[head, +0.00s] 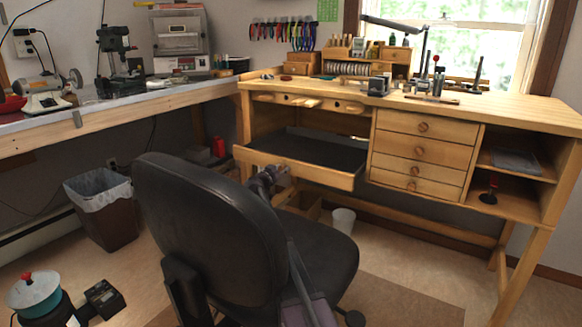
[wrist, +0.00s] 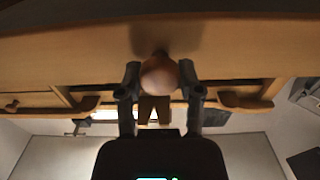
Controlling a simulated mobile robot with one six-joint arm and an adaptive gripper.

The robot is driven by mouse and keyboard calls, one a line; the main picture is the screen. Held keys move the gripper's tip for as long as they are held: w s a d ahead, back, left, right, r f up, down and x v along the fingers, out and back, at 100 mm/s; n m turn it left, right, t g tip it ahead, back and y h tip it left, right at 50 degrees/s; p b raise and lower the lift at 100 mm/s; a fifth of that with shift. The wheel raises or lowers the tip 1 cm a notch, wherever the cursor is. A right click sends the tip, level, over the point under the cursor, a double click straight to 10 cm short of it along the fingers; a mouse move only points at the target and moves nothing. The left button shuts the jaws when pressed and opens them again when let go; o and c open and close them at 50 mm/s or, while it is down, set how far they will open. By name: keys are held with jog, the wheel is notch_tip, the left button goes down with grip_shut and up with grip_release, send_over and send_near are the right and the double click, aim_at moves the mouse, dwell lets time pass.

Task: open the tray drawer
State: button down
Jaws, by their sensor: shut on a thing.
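The tray drawer (head: 325,176) is under the left part of the wooden workbench. It stands pulled out, with its dark flat inside showing behind the wooden front. My gripper (head: 282,172) is at the left half of that front, partly hidden behind the black chair in the head view. In the wrist view, my gripper (wrist: 160,80) has one finger on each side of a round wooden knob (wrist: 158,74) and is shut on it. The wooden drawer front (wrist: 70,55) spans the upper part of that view.
A black office chair (head: 215,220) stands in front of the bench and overlaps my arm. Closed drawers with round knobs (head: 420,152) are right of the tray drawer. A white bin (head: 343,221) is on the floor below. A lined waste bin (head: 103,210) stands at left.

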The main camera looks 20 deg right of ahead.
jog(key=shift+v, duration=1.05)
jog(key=shift+w, duration=0.1)
jog(key=shift+c, duration=1.3)
grip_release()
jog(key=shift+d, duration=0.1)
jog(key=v, duration=0.8)
